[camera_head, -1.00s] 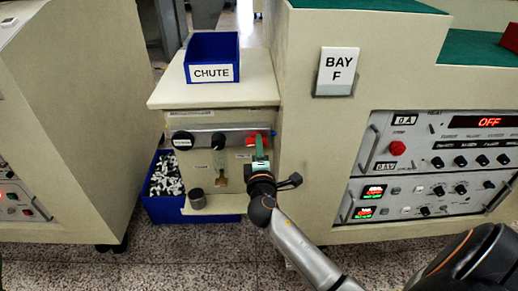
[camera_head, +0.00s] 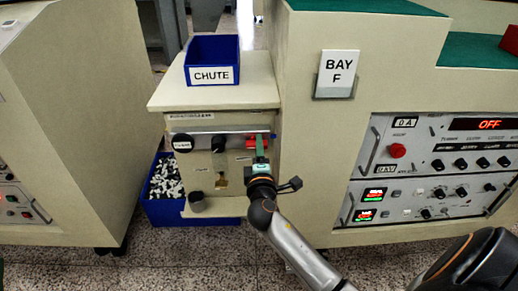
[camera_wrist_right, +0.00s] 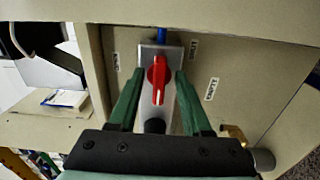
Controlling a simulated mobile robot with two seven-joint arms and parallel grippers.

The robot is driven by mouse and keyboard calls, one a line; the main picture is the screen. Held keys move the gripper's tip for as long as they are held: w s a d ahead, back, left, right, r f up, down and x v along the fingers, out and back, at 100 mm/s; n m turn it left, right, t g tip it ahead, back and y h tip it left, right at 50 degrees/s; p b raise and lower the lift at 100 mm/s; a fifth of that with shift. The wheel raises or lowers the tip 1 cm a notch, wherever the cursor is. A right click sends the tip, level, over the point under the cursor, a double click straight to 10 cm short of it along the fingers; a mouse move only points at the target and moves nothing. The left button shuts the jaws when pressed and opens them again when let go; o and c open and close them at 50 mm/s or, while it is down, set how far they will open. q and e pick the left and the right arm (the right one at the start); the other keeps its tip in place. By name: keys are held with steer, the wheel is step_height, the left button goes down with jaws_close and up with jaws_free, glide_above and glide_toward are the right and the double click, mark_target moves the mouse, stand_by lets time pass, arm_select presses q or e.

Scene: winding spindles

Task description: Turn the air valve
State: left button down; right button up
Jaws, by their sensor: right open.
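The air valve has a red handle (camera_wrist_right: 158,80) on a grey metal plate, with a blue tube above it. The handle points toward my gripper in the right wrist view. In the head view the red valve (camera_head: 251,142) is at the right end of the panel under the chute, partly covered by my gripper. My right gripper (camera_head: 260,145) is open. Its green fingers (camera_wrist_right: 157,77) stand on either side of the red handle, with a gap showing on both sides. I cannot tell from the picture how deep the fingers reach. My left gripper is not in view.
A blue chute bin (camera_head: 212,75) stands on top. A blue crate (camera_head: 160,212) of small parts is below left. The Bay F cabinet (camera_head: 310,130) stands close on the right.

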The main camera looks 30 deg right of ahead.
steer(key=p+v, duration=0.1)
steer(key=v, duration=1.1)
steer(key=shift+s, duration=0.3)
steer(key=shift+a, duration=0.1)
